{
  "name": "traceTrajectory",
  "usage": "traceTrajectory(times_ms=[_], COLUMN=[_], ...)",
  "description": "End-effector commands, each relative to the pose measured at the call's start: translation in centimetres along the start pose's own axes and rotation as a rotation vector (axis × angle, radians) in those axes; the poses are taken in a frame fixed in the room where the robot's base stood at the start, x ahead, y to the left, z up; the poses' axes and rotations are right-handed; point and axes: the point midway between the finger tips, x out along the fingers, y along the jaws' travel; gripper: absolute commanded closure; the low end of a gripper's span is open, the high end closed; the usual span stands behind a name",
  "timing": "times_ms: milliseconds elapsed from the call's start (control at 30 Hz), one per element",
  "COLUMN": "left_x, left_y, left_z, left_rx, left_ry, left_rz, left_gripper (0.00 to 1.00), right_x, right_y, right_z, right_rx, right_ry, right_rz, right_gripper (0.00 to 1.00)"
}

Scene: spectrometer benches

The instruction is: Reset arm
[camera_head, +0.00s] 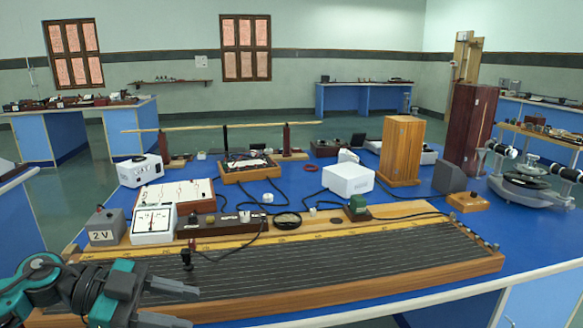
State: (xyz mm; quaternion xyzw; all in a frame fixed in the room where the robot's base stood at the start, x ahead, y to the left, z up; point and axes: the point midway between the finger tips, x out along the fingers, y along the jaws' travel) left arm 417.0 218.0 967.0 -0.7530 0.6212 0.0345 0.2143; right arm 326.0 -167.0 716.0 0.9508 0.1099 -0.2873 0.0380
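My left gripper (192,307) reaches in from the lower left corner, with teal and dark grey arm parts behind it. Its two grey fingers are spread apart with nothing between them. They point right, over or in front of the near left part of a long wooden wire board (400,279). I cannot tell how high above the board they are. My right gripper is not in view.
A small black jockey (187,257) stands on the board near the gripper. Behind are a grey "2 V" box (106,226), a white meter (153,223), a white box (348,180) and a spectrometer (533,184) on the blue bench (440,235). The bench's right front corner is clear.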

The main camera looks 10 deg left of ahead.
Motion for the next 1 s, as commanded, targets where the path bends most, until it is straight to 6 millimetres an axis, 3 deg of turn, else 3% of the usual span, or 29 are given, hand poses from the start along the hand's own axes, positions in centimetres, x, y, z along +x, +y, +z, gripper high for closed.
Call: traceTrajectory(times_ms=[33, 100, 200, 333, 433, 533, 700, 833, 1000], left_x=[1.8, 3.4, 4.6, 5.2, 5.7, 6.7, 8.3, 8.8, 8.9], left_y=[0.2, -0.2, -0.7, 0.3, 3.5, 8.2, 14.6, 16.6, 16.7], left_z=[-0.6, -0.9, 0.3, 4.8, 9.6, 13.7, 16.9, 17.5, 17.6], left_rx=[-0.003, -0.007, -0.063, -0.217, -0.382, -0.544, -0.711, -0.757, -0.758], left_ry=[0.116, 0.240, 0.317, 0.236, 0.061, -0.139, -0.352, -0.410, -0.412], left_rz=[-0.080, -0.242, -0.506, -0.827, -0.991, -1.047, -1.008, -0.979, -0.978], left_gripper=[0.57, 0.57, 0.57, 0.57, 0.57, 0.57, 0.57, 0.57, 0.57], right_x=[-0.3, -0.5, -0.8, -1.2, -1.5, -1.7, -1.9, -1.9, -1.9], right_y=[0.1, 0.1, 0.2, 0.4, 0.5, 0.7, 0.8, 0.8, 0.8], right_z=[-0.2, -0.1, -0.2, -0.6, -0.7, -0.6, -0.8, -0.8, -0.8], right_rx=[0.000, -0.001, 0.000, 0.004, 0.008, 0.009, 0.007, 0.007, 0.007], right_ry=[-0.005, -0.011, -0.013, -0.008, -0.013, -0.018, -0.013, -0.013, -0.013], right_rz=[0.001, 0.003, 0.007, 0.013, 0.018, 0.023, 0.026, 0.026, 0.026], right_gripper=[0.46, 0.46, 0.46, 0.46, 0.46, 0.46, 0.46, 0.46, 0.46])
